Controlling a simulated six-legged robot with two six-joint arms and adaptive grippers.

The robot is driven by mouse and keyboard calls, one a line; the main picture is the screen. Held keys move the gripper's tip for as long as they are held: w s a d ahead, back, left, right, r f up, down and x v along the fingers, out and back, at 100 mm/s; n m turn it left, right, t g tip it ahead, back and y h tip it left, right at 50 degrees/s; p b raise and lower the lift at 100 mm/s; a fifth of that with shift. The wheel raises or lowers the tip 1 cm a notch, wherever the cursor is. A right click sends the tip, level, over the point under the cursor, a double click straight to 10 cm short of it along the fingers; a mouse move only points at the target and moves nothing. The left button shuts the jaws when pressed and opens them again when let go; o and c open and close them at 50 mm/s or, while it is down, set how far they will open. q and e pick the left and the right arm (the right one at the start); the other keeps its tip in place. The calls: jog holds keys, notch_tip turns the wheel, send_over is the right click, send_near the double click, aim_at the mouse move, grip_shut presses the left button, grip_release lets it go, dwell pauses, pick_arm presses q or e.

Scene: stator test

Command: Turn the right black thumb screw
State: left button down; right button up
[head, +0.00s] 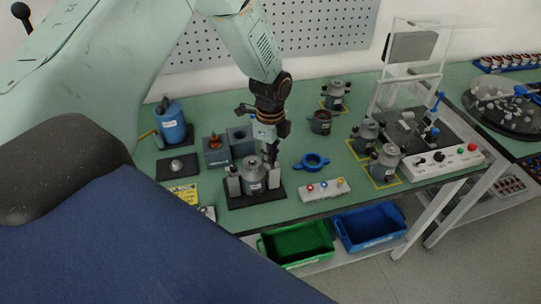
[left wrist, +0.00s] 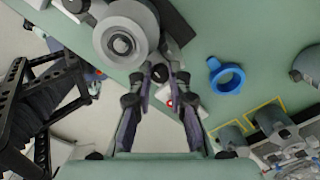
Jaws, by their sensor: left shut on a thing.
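A grey stator housing (head: 254,182) stands upright in a fixture on a black base plate (head: 240,202) on the green bench. In the left wrist view the housing (left wrist: 122,42) is seen from above, at the top. My left gripper (head: 270,156) points down at the right side of the fixture. In the left wrist view its fingertips (left wrist: 164,74) are close together around a small black thumb screw (left wrist: 160,73) beside the housing. In the head view the fingers largely hide this right screw. My right gripper is not in view.
A blue ring (head: 312,162) and a small button box (head: 325,190) lie right of the fixture. Grey blocks (head: 216,151) stand behind it to the left. Green (head: 297,243) and blue (head: 370,228) bins sit below the bench's front edge.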

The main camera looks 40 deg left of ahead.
pick_arm(q)
jog(key=c, duration=1.3)
grip_release()
jog(key=shift+o, duration=0.2)
